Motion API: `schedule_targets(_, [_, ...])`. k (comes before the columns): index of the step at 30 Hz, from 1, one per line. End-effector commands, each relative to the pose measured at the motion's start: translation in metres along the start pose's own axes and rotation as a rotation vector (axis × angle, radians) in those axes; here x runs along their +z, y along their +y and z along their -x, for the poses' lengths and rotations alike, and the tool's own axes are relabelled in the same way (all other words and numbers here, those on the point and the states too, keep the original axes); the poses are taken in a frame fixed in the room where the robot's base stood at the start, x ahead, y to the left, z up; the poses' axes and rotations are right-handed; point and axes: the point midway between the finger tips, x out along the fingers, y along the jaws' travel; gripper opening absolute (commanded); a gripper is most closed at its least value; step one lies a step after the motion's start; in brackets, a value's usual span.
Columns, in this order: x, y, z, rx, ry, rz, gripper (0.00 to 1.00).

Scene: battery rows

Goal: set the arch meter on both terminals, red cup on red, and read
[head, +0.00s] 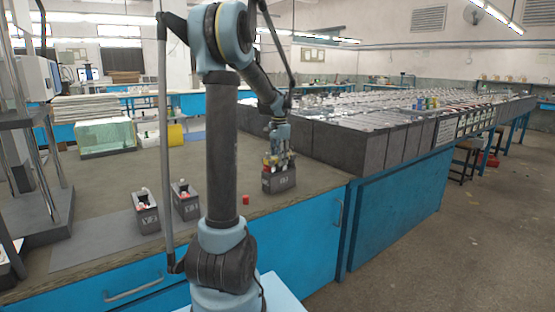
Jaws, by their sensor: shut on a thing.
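My gripper (279,149) points down over a dark grey battery (280,181) near the right end of the bench top. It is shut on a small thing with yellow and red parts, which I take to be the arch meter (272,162). The meter is at the battery's top; whether its cups touch the terminals is too small to tell. The terminals and the meter's reading cannot be made out. Two similar grey batteries, one (147,218) further left and one (186,205) beside it, stand on the bench with red and white bits on top.
A small red piece (246,200) lies on the bench left of the battery. Long rows of grey batteries (345,146) stand close behind and right. A glass tank (106,139) and a yellow cylinder (175,135) stand at the back left. The bench middle is mostly clear.

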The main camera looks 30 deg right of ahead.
Motion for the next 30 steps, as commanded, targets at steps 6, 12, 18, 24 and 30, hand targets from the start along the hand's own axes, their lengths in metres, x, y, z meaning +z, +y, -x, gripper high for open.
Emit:
schedule_targets(6, [0.0, 0.0, 0.0, 0.0, 0.0, 0.0, 0.56])
schedule_targets(12, [0.0, 0.0, 0.0, 0.0, 0.0, 0.0, 0.56])
schedule_targets(18, [0.0, 0.0, 0.008, 0.0, 0.0, 0.0, 0.56])
schedule_targets(24, [0.0, -0.001, 0.038, 0.0, 0.0, 0.0, 0.56])
schedule_targets(30, [0.0, -0.001, 0.075, 0.001, 0.0, 0.0, 0.56])
